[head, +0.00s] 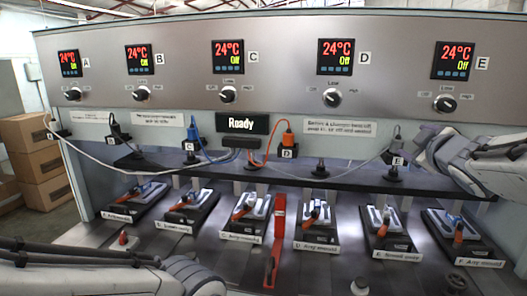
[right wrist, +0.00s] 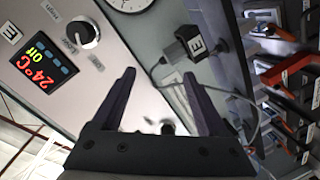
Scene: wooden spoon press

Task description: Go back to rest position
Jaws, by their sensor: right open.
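My right gripper (head: 421,160) is at the right of the head view, beside the black plug E (head: 397,158) on the shelf. In the right wrist view its two dark fingers (right wrist: 160,75) are spread apart with nothing between them. Plug E (right wrist: 196,45) stands upside down there, beyond the right finger and apart from it. My left arm comes in at the lower left of the head view; its gripper does not show.
The control panel (head: 290,85) has several displays reading 24°C, Off, and knobs. The dark shelf (head: 340,178) carries plugs and cables. Several moulds, such as the Any mould (head: 460,232), line the bench below. A red lever (head: 277,235) stands mid-bench. Cardboard boxes (head: 35,150) are stacked left.

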